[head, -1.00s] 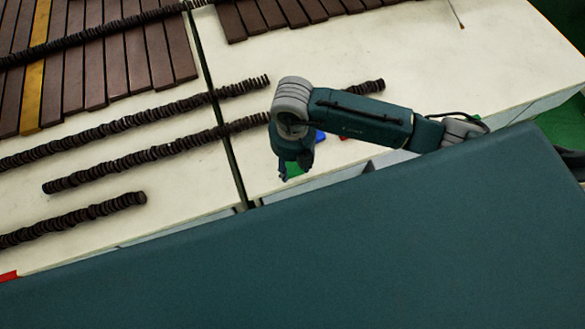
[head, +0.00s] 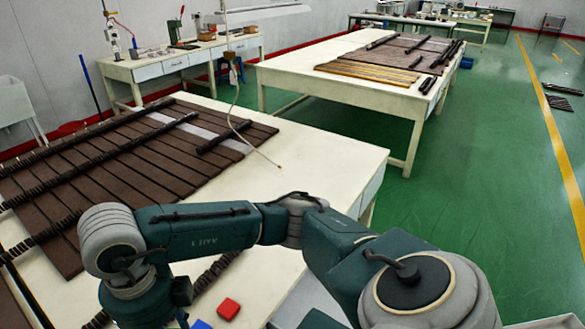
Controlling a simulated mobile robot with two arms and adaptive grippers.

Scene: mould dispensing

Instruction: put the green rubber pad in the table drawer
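The green rubber pad cannot be made out in the head view. A red block (head: 228,308) and part of a blue block (head: 201,324) lie on the near white table (head: 325,148), close to the bottom edge. My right arm reaches across the table from the lower right. Its wrist is left of these blocks, and the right gripper (head: 182,314) points down beside them, mostly hidden or cut off by the frame. Its fingers and any hold cannot be read. A pale panel (head: 305,300) shows below the table's near edge, partly covered by my arm; whether it is an open drawer is unclear. My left gripper is out of view.
Brown slats (head: 120,165) and dark ribbed rods (head: 60,230) cover the table's left part. A thin cable (head: 232,115) hangs over it. A second table (head: 390,98) with slats stands behind, and a workbench (head: 180,62) at the back left.

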